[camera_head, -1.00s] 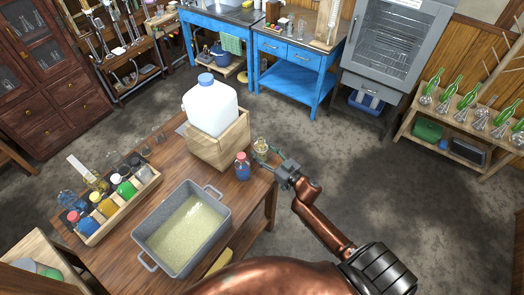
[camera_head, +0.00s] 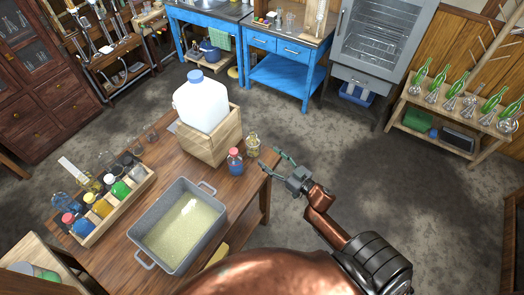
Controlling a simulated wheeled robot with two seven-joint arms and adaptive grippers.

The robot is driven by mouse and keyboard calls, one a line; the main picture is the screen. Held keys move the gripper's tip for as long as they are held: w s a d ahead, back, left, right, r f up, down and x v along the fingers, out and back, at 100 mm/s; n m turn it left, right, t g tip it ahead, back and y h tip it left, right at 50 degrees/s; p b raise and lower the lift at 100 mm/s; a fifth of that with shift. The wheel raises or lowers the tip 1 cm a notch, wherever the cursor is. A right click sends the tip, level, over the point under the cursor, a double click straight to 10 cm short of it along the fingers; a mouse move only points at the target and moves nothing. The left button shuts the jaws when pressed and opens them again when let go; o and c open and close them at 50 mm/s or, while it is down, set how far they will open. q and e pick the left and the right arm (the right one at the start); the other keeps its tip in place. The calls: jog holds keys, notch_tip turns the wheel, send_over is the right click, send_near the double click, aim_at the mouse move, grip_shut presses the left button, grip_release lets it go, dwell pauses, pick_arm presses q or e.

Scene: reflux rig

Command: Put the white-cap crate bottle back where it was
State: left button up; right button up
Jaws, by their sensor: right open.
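My right gripper (camera_head: 272,159) is open and empty at the right edge of the wooden table, its fingers pointing toward a small bottle (camera_head: 253,146) with yellowish contents and a pale top. That bottle stands upright at the table's right corner, apart from the fingers. The bottle crate (camera_head: 128,211), a long wooden tray, lies at the table's left with several bottles in it. A green bottle (camera_head: 120,190) in it appears to have a white cap. I cannot tell for sure which bottle is the task's white-cap one. My left gripper is not in view.
A blue bottle with a red cap (camera_head: 235,163) stands close left of the small bottle. A wooden box (camera_head: 212,140) holding a large white jug (camera_head: 202,101) is behind it. A grey tub (camera_head: 165,251) of pale grains fills the table's front. Open floor lies to the right.

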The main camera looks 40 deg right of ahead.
jog(key=shift+s+d, duration=0.25)
jog(key=shift+s, duration=0.95)
